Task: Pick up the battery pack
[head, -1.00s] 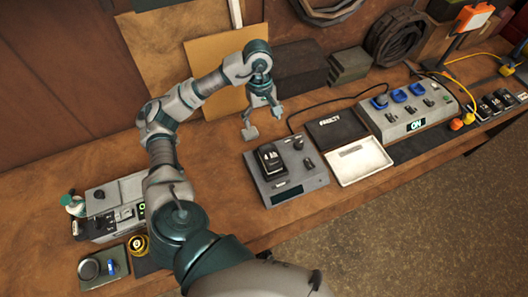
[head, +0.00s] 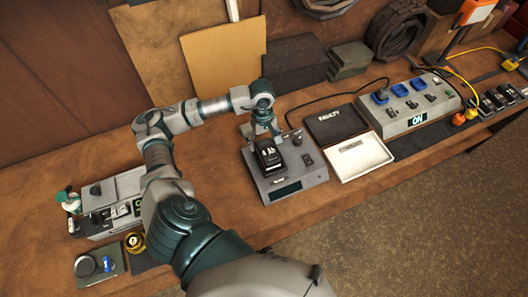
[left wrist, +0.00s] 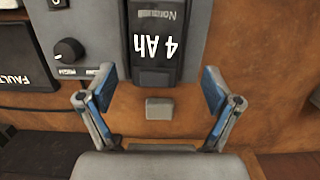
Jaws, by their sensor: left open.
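The battery pack (head: 269,156) is black with white "4 Ah" lettering and stands in the grey tester unit (head: 313,178) on the bench. In the left wrist view the battery pack (left wrist: 157,42) is at the top middle, its lettering upside down. My left gripper (head: 263,130) is at the back edge of the tester, just behind the battery. In the left wrist view my left gripper (left wrist: 162,92) is open, with blue-padded fingers apart on either side below the battery. They do not touch it. My right gripper is not in view.
A black "FAULTY" tray (head: 336,123) and a white tray (head: 390,156) lie right of the tester. A charger marked "ON" (head: 432,118) with blue items stands further right. Another grey device (head: 110,190) is at left. Bare bench lies left of the tester.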

